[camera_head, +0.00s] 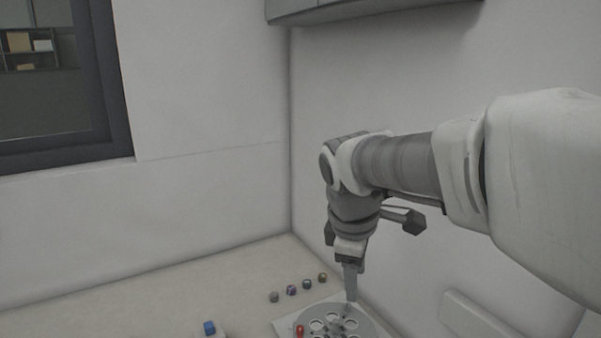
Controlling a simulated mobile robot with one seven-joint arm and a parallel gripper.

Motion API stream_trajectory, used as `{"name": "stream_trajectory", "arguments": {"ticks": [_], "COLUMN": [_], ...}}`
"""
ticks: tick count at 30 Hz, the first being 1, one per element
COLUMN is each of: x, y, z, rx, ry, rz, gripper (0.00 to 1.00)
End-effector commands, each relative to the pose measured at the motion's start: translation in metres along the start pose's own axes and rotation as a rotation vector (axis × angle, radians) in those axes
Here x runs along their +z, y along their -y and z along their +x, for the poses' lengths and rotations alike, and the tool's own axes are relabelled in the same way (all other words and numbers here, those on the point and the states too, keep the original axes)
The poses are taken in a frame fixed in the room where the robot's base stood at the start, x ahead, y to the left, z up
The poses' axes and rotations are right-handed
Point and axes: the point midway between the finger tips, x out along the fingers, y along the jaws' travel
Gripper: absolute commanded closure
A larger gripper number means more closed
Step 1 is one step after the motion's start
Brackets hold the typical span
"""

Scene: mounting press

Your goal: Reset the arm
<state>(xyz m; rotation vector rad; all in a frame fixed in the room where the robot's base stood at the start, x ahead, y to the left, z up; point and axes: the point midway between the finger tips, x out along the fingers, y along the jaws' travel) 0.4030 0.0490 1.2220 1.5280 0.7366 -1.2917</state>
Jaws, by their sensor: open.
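My arm reaches in from the right and bends down at the wrist. My gripper (350,296) points down, with its fingertips over the far part of a round grey disc (310,319) that has several round holes. Seen from this side, the fingers overlap each other and no object shows between them. I cannot tell whether the tips touch the disc. The near part of the disc is cut off by the bottom edge of the picture.
Several small dark pieces (291,290) stand in a row on the counter (190,299) behind the disc. A red piece (300,330) is at the disc's left edge. A blue piece (209,327) is at the lower left. Walls close in behind and to the right.

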Motion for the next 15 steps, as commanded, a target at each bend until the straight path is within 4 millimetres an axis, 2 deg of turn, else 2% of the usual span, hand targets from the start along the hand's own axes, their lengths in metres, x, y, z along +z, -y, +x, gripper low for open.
{"name": "stream_trajectory", "arguments": {"ticks": [1,6,15], "x": [0.013,0.048,0.093], "y": [0.010,0.044,0.104], "z": [-0.008,-0.023,-0.026], "rx": [0.020,0.056,0.054], "ry": [-0.010,-0.064,-0.214], "rz": [0.097,0.441,1.003], "gripper": [0.44,0.44,0.44]}}
